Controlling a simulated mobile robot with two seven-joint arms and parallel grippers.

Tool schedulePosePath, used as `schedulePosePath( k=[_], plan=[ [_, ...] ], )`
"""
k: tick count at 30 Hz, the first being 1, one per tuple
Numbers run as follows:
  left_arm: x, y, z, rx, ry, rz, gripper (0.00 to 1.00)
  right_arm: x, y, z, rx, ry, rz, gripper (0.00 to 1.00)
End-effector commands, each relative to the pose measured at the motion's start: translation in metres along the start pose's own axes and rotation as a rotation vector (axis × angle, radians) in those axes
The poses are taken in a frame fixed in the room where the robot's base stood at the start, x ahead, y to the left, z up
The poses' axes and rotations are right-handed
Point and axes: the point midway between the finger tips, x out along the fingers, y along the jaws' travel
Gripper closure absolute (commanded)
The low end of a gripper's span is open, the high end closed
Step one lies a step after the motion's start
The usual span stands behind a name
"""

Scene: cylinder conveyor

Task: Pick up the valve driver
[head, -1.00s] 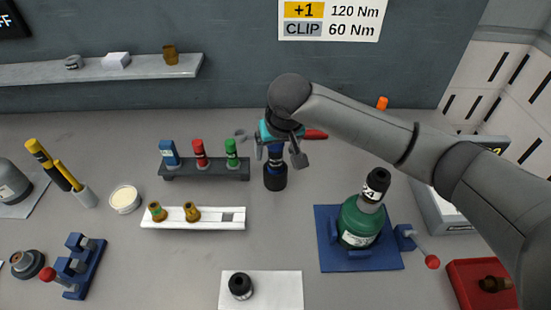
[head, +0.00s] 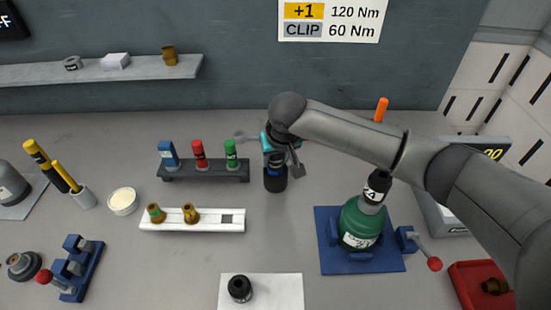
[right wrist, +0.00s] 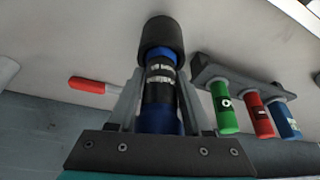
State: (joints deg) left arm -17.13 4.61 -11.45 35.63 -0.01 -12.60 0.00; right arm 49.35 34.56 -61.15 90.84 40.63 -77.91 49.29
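The valve driver, a blue tool with a black band and a wide black end (head: 275,182), stands upright on the table in the head view. In the right wrist view its body (right wrist: 160,88) lies between the two grey fingers of my right gripper (right wrist: 161,85), with its dark end (right wrist: 161,38) beyond them. My right gripper (head: 281,157) is down around the tool's upper part. The fingers are very close to its sides; I cannot tell whether they press on it. My left gripper is not in view.
A rack (head: 205,175) with blue, red and green cylinders stands left of the tool. A white tray (head: 220,222) with brass fittings lies in front of it. A green bottle (head: 360,225) in a blue fixture stands at the right. A red-handled tool (right wrist: 88,85) lies nearby.

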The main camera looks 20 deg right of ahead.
Motion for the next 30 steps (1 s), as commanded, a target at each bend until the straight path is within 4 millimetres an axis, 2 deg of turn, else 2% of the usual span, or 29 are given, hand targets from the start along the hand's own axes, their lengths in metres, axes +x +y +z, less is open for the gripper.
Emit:
schedulePosePath(
  k=[2,12,30],
  plan=[
    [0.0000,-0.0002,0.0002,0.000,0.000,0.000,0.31,-0.0001,0.0001,0.0000,0.000,0.000,0.000,0.60],
    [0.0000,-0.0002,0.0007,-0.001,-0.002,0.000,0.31,-0.0001,0.0003,0.0000,0.000,0.000,0.000,0.99],
    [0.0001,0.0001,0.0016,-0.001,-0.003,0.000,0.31,0.0000,0.0004,0.0001,0.001,0.000,0.001,1.00]
  ],
)
